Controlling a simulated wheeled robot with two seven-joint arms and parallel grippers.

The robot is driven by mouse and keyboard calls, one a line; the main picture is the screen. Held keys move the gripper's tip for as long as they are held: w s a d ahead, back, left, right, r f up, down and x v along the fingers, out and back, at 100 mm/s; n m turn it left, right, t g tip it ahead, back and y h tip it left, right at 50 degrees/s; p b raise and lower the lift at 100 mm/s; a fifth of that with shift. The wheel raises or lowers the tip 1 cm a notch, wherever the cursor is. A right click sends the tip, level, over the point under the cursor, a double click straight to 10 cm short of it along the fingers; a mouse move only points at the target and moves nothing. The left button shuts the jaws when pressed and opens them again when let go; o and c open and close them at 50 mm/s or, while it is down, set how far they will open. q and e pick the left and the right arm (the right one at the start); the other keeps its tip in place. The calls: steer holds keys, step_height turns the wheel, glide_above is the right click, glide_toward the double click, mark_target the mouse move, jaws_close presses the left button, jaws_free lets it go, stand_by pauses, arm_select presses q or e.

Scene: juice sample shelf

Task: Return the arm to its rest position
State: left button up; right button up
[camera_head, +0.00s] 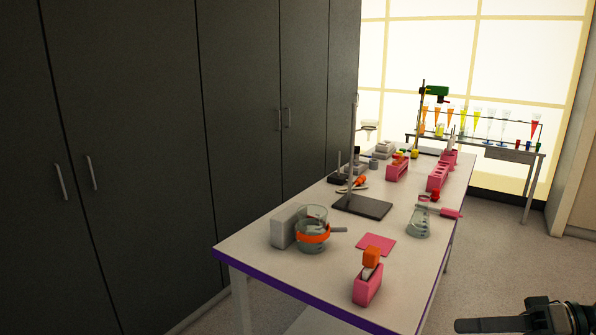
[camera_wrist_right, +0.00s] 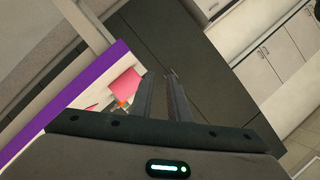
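My right gripper (camera_head: 458,325) is at the bottom right corner of the head view, over the floor and right of the white table (camera_head: 262,246). It is well apart from the table. In the right wrist view its two dark fingers (camera_wrist_right: 160,95) stand close together at the middle with nothing held between them. My left gripper is in neither view.
The table holds a pink tape dispenser (camera_head: 368,287), a beaker (camera_head: 313,243), a flask (camera_head: 419,221), a stand (camera_head: 364,206) and pink racks (camera_head: 437,177). Dark cabinets (camera_head: 130,150) line the left. A second table (camera_head: 487,150) stands at the back. The floor at right (camera_head: 520,255) is clear.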

steer(key=w+d+f+m+t+h, duration=0.1)
steer(key=w+f+m+t+h, duration=0.15)
steer(key=f, duration=0.95)
steer(key=w+d+f+m+t+h, duration=0.1)
steer(key=w+d+f+m+h, duration=0.15)
steer(key=f, duration=0.85)
steer(key=s+f+m+h, duration=0.1)
steer(key=s+f+h, duration=0.1)
steer(key=f, duration=0.7)
steer(key=s+f+h, duration=0.2)
steer(key=f, duration=0.7)
steer(key=s+a+f+h, duration=0.1)
steer(key=s+a+f, duration=0.2)
steer(key=s+f, duration=0.35)
steer(key=s+a+f+h, duration=0.2)
steer(key=s+f, duration=0.2)
steer(key=f, duration=0.5)
steer(key=s+a+f+n, duration=0.2)
steer(key=s+a+f, duration=0.2)
steer(key=s+a, duration=0.3)
steer(key=s+a+f+n+g, duration=0.1)
steer(key=s+a+f+n, duration=0.1)
steer(key=s+a+f, duration=0.3)
steer(key=s+a, duration=0.2)
steer(key=s, duration=0.1)
steer(key=shift+f, duration=0.2)
